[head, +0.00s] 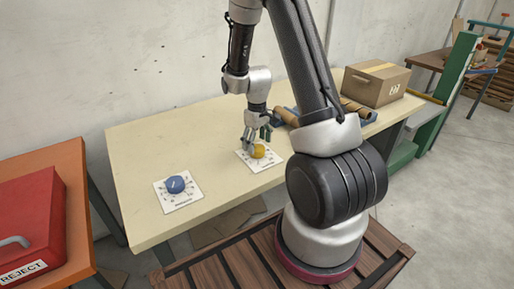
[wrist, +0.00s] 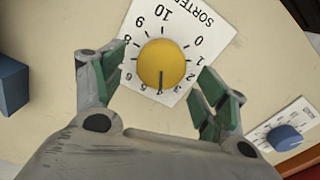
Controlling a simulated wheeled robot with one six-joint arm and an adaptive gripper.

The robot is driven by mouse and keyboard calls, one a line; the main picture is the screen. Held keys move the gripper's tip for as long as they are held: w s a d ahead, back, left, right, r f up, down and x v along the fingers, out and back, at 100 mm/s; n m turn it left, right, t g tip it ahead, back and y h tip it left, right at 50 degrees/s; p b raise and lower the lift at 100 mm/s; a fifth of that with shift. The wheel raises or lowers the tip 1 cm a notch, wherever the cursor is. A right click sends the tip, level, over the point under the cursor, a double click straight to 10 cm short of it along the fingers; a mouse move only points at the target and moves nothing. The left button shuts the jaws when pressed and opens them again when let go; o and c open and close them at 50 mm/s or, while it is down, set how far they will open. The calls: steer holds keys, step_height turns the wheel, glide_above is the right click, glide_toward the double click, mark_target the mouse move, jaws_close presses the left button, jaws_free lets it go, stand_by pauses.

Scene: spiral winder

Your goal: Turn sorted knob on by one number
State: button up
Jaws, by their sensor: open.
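The yellow knob (wrist: 161,63) sits on a white card (wrist: 214,30) whose visible lettering reads "SORTE", with numbers around the dial. The left finger hides part of the dial's numbers. In the head view my gripper (head: 257,142) is directly above the yellow knob (head: 259,151), partly covering its card.
A blue knob (head: 175,184) on its own card stands to the left on the cream table (head: 130,150). Blue holders with brown rolls (head: 287,116) and a cardboard box (head: 375,82) are to the right. A red reject box (head: 30,215) stands on the orange table.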

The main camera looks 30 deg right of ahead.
mark_target(259, 149)
steer(key=shift+f, duration=1.45)
steer(key=c, duration=1)
steer(key=shift+m, duration=2.8)
steer(key=o, duration=1)
